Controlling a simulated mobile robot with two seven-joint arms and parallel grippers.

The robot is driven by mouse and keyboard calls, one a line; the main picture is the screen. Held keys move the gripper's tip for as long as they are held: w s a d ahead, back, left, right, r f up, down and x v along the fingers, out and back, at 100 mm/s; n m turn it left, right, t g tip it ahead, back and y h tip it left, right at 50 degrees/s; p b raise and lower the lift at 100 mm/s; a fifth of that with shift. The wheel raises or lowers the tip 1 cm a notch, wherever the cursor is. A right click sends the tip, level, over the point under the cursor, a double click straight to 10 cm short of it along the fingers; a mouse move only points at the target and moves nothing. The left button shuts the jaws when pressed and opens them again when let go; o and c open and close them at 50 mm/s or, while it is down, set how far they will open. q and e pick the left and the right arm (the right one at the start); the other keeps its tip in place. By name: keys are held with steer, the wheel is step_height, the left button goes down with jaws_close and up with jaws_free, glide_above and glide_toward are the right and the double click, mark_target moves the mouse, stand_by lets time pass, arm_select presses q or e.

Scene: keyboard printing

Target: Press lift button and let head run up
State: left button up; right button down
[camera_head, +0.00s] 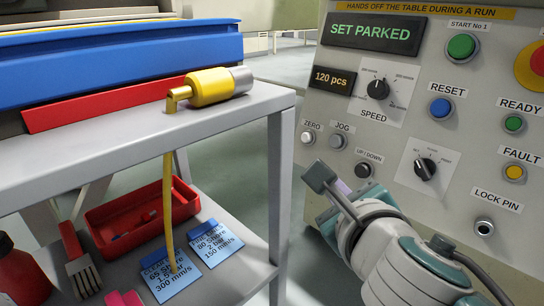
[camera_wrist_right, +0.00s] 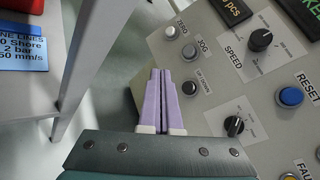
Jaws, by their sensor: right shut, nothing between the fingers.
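The black button labelled UP/DOWN (camera_head: 363,170) is on the control panel (camera_head: 410,112), below the JOG button. It also shows in the right wrist view (camera_wrist_right: 189,87), just right of the fingertips. My right gripper (camera_wrist_right: 160,71) is shut and empty, with its two lilac fingers side by side. Its fingertips are near the button, and I cannot tell whether they touch the panel. In the head view the right gripper (camera_head: 342,187) is mostly hidden by its own wrist. My left gripper is out of view. The print head cannot be made out in these frames.
The green display (camera_head: 371,35) reads SET PARKED. The ZERO button (camera_head: 308,138), JOG button (camera_head: 338,141) and mode knob (camera_head: 425,168) sit close around. A grey table (camera_head: 200,110) at left carries a yellow-and-grey tool (camera_head: 211,88). A floor gap separates table and panel.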

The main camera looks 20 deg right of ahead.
mark_target(362, 171)
stand_by(0.3)
steer(key=w+d+f+b, duration=0.2)
steer(key=w+d, duration=0.1)
steer(key=d, duration=0.4)
steer(key=shift+d+f, duration=0.35)
steer(key=shift+d, duration=0.05)
stand_by(0.5)
stand_by(0.8)
steer(key=shift+w+d, duration=0.1)
steer(key=shift+w, duration=0.05)
stand_by(0.5)
steer(key=shift+w+d+f, duration=0.1)
steer(key=shift+d, duration=0.15)
